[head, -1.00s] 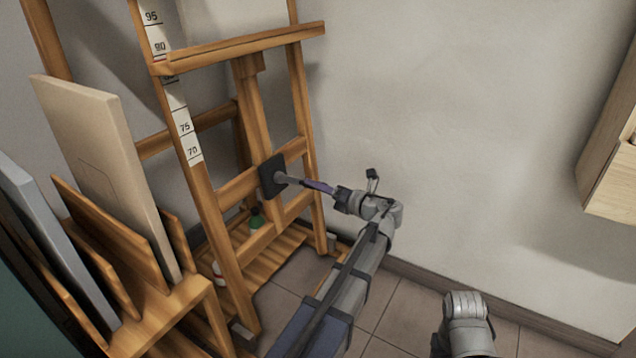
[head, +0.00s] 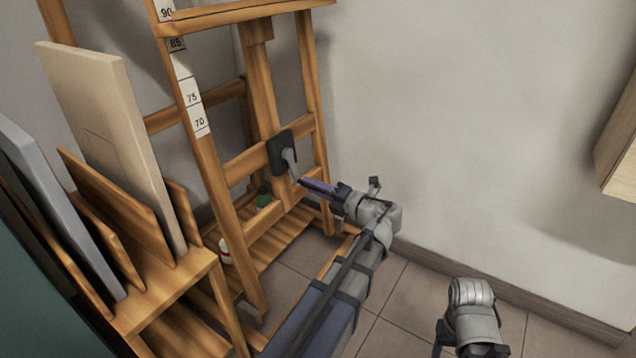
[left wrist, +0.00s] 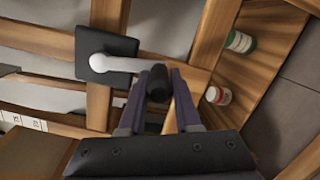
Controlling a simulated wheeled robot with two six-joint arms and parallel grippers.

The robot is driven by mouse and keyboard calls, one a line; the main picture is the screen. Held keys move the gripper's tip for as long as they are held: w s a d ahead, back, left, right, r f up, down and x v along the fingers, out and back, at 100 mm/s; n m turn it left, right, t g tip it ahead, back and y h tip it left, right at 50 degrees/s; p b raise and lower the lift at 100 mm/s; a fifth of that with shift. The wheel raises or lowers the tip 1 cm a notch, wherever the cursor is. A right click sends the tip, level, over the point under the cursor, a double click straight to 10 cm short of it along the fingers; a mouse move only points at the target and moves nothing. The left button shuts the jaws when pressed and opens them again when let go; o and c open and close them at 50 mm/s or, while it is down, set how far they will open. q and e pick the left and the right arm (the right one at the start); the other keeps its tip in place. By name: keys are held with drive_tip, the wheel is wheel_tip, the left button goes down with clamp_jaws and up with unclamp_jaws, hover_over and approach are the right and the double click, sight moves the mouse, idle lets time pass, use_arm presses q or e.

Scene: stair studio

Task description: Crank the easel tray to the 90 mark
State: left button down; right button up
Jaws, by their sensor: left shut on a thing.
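The wooden easel tray (head: 250,17) crosses the top of the head view. Its left end meets the white scale strip (head: 188,80) between the 90 label (head: 166,12) above and the shaded 85 label below. A red line shows just under the 90. The crank (head: 290,162) sits on a dark plate on the easel's lower crossbar, its grey arm pointing down. My left gripper (head: 318,187) is shut on the crank's handle; in the left wrist view the dark knob (left wrist: 157,85) sits between its fingers. My right arm shows at lower right, its fingertips out of frame.
A wooden rack (head: 150,305) with upright boards stands left of the easel. A green-capped bottle (head: 263,201) and a white bottle (head: 224,255) stand on the easel's low shelf. A wooden cabinet (head: 618,150) is at the right edge. The tiled floor between is clear.

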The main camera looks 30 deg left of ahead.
use_arm(q)
drive_tip(key=shift+s, duration=0.6)
drive_tip(key=c, duration=0.6)
unclamp_jaws()
drive_tip(key=shift+r, duration=0.1)
drive_tip(key=f+v, duration=0.1)
drive_tip(key=v, duration=0.6)
drive_tip(key=shift+d+r+p, duration=0.4)
drive_tip(key=shift+r, duration=0.05)
